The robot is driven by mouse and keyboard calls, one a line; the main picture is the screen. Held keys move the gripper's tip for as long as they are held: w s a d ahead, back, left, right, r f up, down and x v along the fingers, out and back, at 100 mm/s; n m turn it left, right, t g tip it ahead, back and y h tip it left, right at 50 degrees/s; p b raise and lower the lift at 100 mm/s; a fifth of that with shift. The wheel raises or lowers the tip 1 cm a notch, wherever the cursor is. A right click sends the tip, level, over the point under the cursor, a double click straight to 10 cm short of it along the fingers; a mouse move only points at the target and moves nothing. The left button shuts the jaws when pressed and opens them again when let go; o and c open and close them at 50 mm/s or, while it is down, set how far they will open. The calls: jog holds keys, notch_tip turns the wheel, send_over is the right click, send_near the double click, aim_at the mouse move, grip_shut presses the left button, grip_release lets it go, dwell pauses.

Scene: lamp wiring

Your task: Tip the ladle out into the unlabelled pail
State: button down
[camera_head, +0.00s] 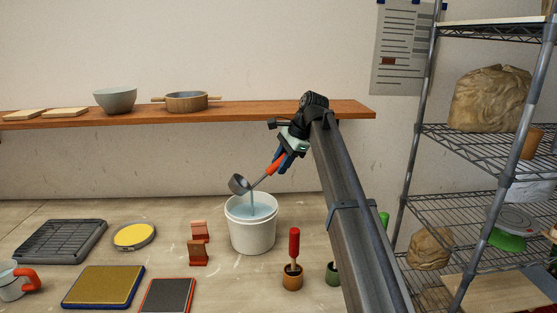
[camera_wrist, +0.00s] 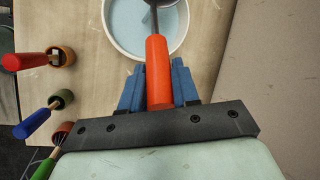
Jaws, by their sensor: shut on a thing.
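My gripper (camera_head: 280,160) is shut on the orange-red handle of the ladle (camera_head: 239,184), and in the wrist view the blue fingers (camera_wrist: 157,88) clasp both sides of that handle (camera_wrist: 157,60). The ladle's grey bowl is tilted over the left part of the white pail (camera_head: 252,238), above its rim. A pale blue stream runs from the bowl down into the pail. Pale blue liquid shows inside the pail, also in the wrist view (camera_wrist: 126,28). The side of the pail facing the head camera shows no label. The inside of the ladle bowl is largely hidden.
A red-handled tool (camera_head: 294,245) stands in a small cup right of the pail. Reddish-brown blocks (camera_head: 198,255) stand to its left. A wooden shelf (camera_head: 245,109) crosses the wall behind; a wire rack (camera_head: 480,140) stands at right.

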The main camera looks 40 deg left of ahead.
notch_tip(320, 180, down, 11)
jog(key=w+d+g+y, duration=0.2)
jog(key=g+y, duration=0.3)
jog(key=shift+w+f+m+g+y, duration=0.15)
jog(key=shift+m+g+y, duration=0.15)
jog(key=shift+m+y, duration=0.1)
dwell(1.2)
dwell(2.5)
